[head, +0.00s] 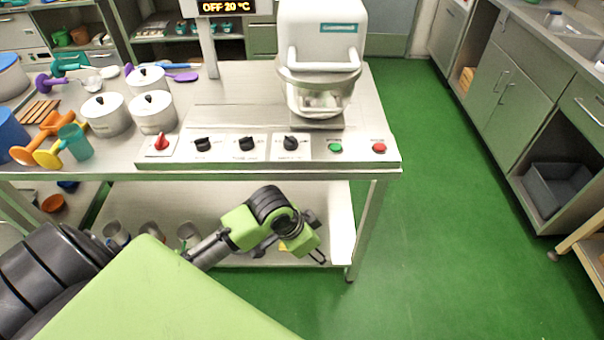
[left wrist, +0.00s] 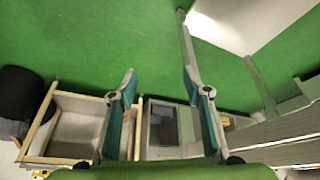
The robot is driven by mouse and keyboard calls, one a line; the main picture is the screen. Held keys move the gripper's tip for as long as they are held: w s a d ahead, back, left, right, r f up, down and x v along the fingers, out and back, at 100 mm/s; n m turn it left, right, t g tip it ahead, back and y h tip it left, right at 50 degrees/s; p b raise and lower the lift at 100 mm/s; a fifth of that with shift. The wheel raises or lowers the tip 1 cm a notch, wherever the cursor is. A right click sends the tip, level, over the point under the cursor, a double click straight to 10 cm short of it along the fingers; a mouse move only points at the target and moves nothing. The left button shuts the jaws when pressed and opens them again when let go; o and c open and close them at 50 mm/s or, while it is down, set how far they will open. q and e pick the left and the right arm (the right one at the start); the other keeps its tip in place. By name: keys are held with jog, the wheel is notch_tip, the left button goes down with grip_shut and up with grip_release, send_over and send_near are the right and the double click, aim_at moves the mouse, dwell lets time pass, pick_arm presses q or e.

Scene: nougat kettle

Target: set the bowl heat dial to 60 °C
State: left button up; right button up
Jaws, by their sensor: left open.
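The control panel (head: 225,157) lies along the front edge of the steel table. It carries three black dials: a left one (head: 203,145), a middle one (head: 246,144) and a right one (head: 291,143). Their labels are too small to read, so I cannot tell which is the bowl heat dial. The display (head: 223,7) reads OFF 20 °C. My left gripper (head: 319,258) is in front of the table, below the panel in the picture and touching no dial. In the left wrist view its two fingers (left wrist: 158,85) are spread with nothing between them. My right gripper is out of view.
A red knob (head: 161,143) sits left of the dials; a green button (head: 335,148) and a red button (head: 379,148) sit right. The white kettle machine (head: 322,50) stands behind. White pots (head: 152,113) crowd the table's left. Green floor (head: 440,230) is clear at right.

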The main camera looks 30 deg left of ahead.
pick_arm(q)
jog(key=w+a+r+n+t+h, duration=0.2)
jog(key=w+a+r+t, duration=0.35)
jog(key=a+r, duration=0.4)
jog(key=n+t+y, duration=0.2)
jog(key=t, duration=0.2)
send_near(289, 138)
jog(key=shift+g, duration=0.25)
jog(key=p+x, duration=0.2)
jog(key=x, duration=0.8)
jog(key=shift+w+d+p, duration=0.15)
jog(key=shift+w+p, duration=0.15)
jog(key=shift+w, duration=0.15)
